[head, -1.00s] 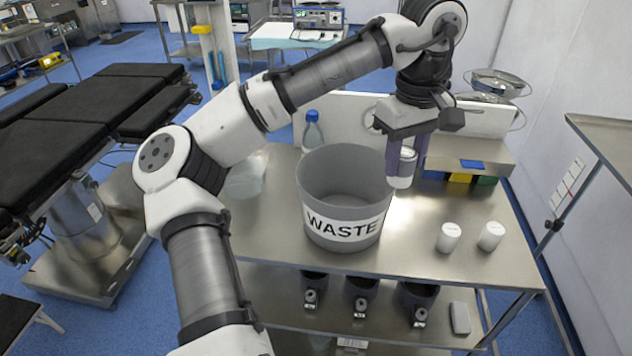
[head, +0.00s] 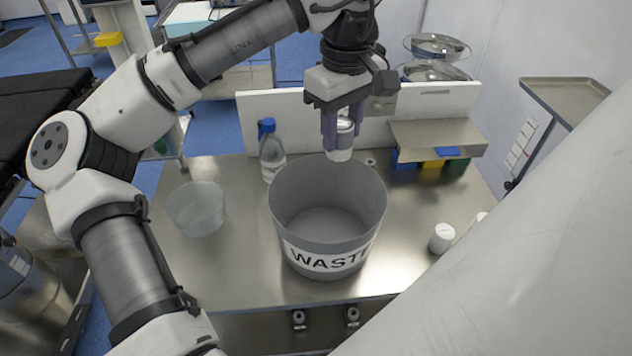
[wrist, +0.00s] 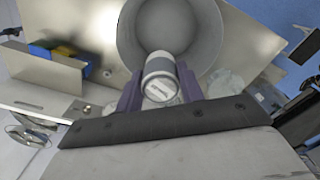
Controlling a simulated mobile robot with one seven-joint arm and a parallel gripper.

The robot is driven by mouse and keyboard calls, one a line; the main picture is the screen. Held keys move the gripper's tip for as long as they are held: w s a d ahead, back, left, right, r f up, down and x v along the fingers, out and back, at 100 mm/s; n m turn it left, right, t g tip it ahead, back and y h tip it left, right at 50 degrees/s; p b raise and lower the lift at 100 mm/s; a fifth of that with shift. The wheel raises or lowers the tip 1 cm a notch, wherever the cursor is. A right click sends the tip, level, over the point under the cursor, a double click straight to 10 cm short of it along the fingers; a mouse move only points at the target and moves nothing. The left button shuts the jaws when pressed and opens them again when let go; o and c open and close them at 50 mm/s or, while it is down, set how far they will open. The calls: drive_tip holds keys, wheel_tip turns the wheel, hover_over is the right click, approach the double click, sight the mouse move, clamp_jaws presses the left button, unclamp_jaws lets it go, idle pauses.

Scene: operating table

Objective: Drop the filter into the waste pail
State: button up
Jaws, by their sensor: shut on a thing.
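The waste pail (head: 330,262) is a grey open bucket with a white WASTE label, upright on the steel table, and it looks empty. My gripper (head: 341,138) is shut on the filter (head: 341,150), a small white cylinder with a grey band. It holds the filter upright above the pail's back rim in the head view. In the wrist view the filter (wrist: 160,78) sits between the purple fingers, overlapping the near part of the pail's opening (wrist: 190,22). Nothing hides the filter's lower end.
A blue-capped bottle (head: 271,152) stands behind the pail's left side, and a clear bowl (head: 196,208) is at left. A white cylinder (head: 441,238) stands at right. A steel shelf with coloured bins (head: 432,162) is at back right. A large pale shape covers the lower right.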

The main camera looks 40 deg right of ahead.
sight(341, 155)
drive_tip(key=shift+s+f+b, duration=0.1)
drive_tip(key=shift+f+b, duration=2.85)
drive_tip(key=shift+r, duration=0.1)
drive_tip(key=o, duration=1)
drive_tip(key=shift+r, duration=0.1)
wheel_tip(341, 155, up, 14)
drive_tip(key=shift+f+p, duration=0.2)
drive_tip(key=shift+p, duration=0.1)
